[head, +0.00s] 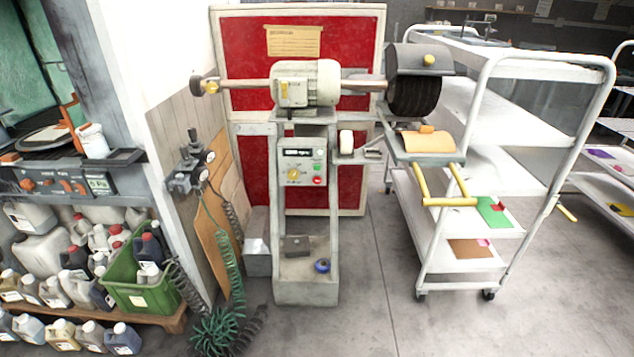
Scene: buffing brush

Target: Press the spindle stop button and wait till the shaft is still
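The buffing machine (308,82) stands in the middle on a grey pedestal. Its control panel (302,168) faces me, with a dark display at the top. A red button (317,181) sits low on the panel's right side, below a green button (318,168). A yellow knob (293,174) is to their left. The horizontal shaft (355,86) runs out both sides of the motor. The dark brush (414,96) is at its right end under a grey hood. One still picture does not show whether the shaft turns. Neither of my grippers is in view.
A white shelf cart (500,130) stands close on the machine's right. Yellow bars (449,202) stick out below the brush. Coiled hoses (222,270) hang at the left near a green crate (142,296) and several jugs. The floor (370,300) in front is clear.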

